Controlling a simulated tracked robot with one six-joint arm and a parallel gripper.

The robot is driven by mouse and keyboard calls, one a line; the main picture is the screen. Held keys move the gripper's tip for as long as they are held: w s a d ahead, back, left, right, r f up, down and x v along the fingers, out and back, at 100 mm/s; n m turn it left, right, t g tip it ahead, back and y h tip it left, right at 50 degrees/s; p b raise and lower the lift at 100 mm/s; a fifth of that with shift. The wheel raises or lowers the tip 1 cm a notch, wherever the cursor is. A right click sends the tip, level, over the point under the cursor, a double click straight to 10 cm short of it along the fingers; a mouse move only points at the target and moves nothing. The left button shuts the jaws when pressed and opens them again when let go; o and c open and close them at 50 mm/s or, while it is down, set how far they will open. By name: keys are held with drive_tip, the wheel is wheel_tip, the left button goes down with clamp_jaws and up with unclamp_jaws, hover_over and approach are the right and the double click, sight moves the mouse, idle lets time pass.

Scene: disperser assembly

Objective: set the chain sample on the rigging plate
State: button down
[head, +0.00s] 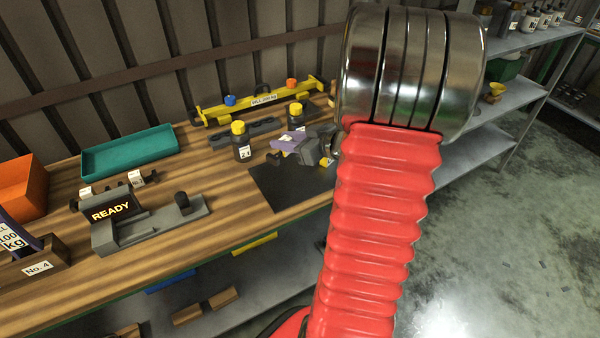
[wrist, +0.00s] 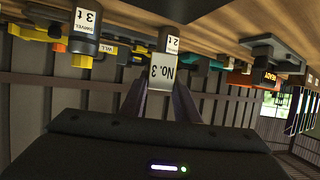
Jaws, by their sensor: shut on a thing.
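My gripper (head: 299,150) is low over the bench at the back of a flat black plate (head: 283,195), which may be the rigging plate. In the wrist view, which looks upside down, my gripper (wrist: 160,84) is shut on a pale piece labelled No. 3 (wrist: 161,70). No chain links can be made out on it, so I cannot tell surely that it is the chain sample. In the head view the held piece is small and hard to separate from the grey and purple parts around the gripper. I cannot tell whether it touches the plate.
Black, yellow-capped swivels (head: 242,143) stand close to the left and behind my gripper. A yellow beam (head: 258,98) lies at the back. A teal tray (head: 130,152), a grey fixture with a READY display (head: 113,212) and an orange bin (head: 20,188) are left. Bare wood lies between.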

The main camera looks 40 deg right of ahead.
drive_tip(key=shift+s+f, duration=0.1)
drive_tip(key=shift+f, duration=2.75)
drive_tip(key=shift+f, duration=2.1)
drive_tip(key=shift+f, duration=0.1)
drive_tip(key=c, duration=1.4)
unclamp_jaws()
drive_tip(key=shift+o, duration=0.2)
drive_tip(key=v, duration=1.1)
drive_tip(key=shift+s+r, duration=0.3)
drive_tip(key=shift+s, duration=0.2)
